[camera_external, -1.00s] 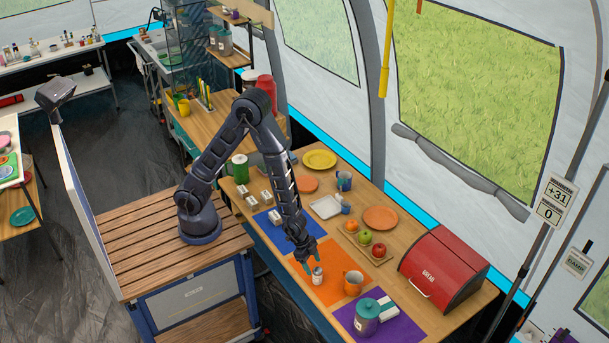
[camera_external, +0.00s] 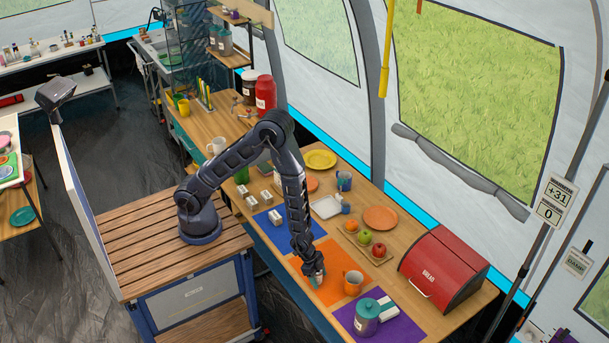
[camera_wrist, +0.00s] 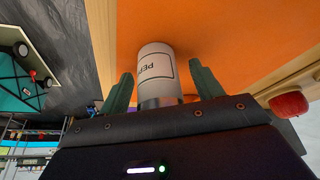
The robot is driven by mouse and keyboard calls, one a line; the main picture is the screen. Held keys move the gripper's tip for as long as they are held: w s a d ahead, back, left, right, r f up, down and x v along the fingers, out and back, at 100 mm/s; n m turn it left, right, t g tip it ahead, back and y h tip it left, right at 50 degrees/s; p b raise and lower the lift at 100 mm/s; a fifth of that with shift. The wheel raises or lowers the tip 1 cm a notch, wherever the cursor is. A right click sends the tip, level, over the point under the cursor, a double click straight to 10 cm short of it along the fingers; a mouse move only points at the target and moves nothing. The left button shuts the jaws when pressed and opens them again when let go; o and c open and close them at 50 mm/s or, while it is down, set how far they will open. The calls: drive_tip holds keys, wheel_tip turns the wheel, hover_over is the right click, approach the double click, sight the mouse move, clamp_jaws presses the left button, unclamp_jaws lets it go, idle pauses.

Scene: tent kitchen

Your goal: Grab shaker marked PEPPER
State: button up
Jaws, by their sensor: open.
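The pepper shaker (camera_wrist: 158,62) is a small white cylinder with a metal end and a label whose visible letters read "PEP". It stands on the orange mat (camera_wrist: 220,25), which also shows in the external view (camera_external: 328,290). My gripper (camera_wrist: 160,85) is open, with one green finger on each side of the shaker. Gaps show between both fingers and the shaker. In the external view my gripper (camera_external: 316,282) is low over the orange mat and mostly hides the shaker.
An orange mug (camera_external: 353,283) stands close to the right of my gripper. A lidded jar (camera_external: 367,318) and a white box sit on the purple mat (camera_external: 408,327). A blue mat (camera_external: 273,238) lies to the left. The red bread box (camera_external: 440,272) stands at right.

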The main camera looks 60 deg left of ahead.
drive_tip(key=shift+f, duration=0.15)
drive_tip(key=shift+c, duration=0.5)
drive_tip(key=c, duration=1)
